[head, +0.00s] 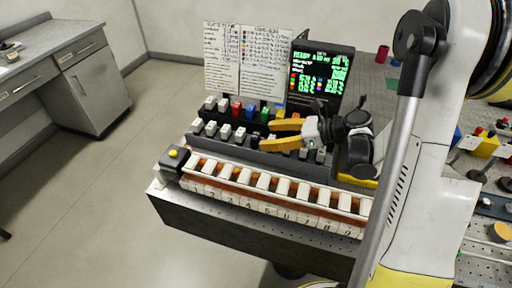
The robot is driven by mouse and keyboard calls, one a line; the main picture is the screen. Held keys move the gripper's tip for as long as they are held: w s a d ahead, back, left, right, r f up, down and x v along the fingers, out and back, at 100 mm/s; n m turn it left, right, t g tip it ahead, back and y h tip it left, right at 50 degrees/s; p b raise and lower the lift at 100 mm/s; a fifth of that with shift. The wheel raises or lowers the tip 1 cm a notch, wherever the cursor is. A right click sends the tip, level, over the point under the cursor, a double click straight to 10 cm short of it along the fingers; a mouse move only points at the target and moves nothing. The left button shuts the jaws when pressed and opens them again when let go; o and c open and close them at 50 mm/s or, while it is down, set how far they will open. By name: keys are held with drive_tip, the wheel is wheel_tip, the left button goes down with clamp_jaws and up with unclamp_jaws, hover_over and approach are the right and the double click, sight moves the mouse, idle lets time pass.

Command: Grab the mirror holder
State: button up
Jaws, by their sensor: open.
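My gripper (271,134) is open, with its two yellow fingers pointing left. I cannot pick out the mirror holder with certainty. Small optical parts stand at the right edge, among them a round tan-faced part (500,232) on a dark mount and a yellow block (486,146). My arm hides part of the bench between them and the gripper.
A numbered white rack (270,198) runs along the bench's front edge, with a yellow-button box (173,158) at its left end. Behind stand a printed white board (243,62) and a dark screen with green text (320,72). Open floor and a grey cabinet (92,82) lie left.

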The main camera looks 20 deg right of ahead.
sight(259, 136)
drive_tip(key=x, duration=0.1)
drive_tip(key=b+x, duration=0.1)
drive_tip(key=x, duration=0.2)
drive_tip(key=shift+w+a+r, duration=0.15)
drive_tip(key=shift+w+a, duration=0.05)
drive_tip(key=shift+a, duration=0.15)
drive_tip(key=c, duration=1.3)
